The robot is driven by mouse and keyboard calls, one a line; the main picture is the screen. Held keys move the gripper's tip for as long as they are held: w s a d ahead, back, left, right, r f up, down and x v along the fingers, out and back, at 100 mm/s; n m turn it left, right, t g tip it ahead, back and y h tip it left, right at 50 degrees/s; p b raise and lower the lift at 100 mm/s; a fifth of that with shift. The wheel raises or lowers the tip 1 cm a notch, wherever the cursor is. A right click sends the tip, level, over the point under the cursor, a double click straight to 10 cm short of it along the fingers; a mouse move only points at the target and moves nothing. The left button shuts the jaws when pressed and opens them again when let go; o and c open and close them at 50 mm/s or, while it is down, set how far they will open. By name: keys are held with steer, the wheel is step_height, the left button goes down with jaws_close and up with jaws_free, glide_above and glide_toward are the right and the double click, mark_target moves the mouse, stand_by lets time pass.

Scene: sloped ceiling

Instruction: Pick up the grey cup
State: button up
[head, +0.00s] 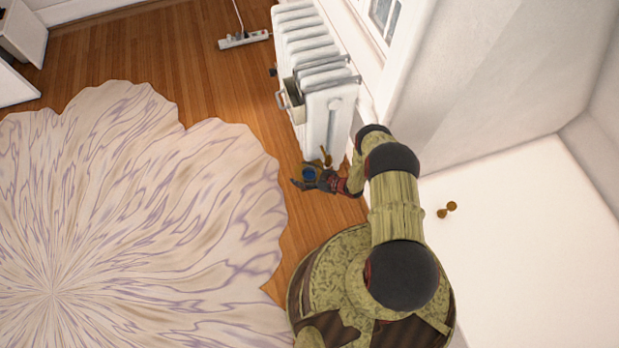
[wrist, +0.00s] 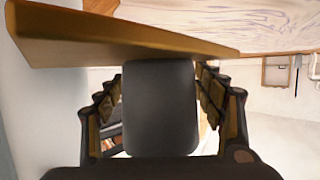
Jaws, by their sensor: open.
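A dark grey, smooth, rounded cup (wrist: 160,110) fills the middle of the wrist view, which shows the room upside down. One end of it meets the edge of a wooden board (wrist: 120,42). My gripper (wrist: 160,78) is open, with one finger on each side of the cup. There is a narrow gap at the left finger, and the right finger is very close; I cannot tell whether it touches. In the head view my gripper (head: 313,171) is low beside the radiator, around a small round thing with a blue top, which seems to be the cup (head: 309,174).
A white radiator (head: 328,118) with a beige container hanging on it (head: 293,97) stands just beyond my gripper. A pale wall rises at the right. A large patterned rug (head: 130,220) covers the left floor. A power strip (head: 243,40) lies at the back.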

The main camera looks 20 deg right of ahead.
steer(key=shift+c, duration=0.3)
steer(key=c, duration=1.3)
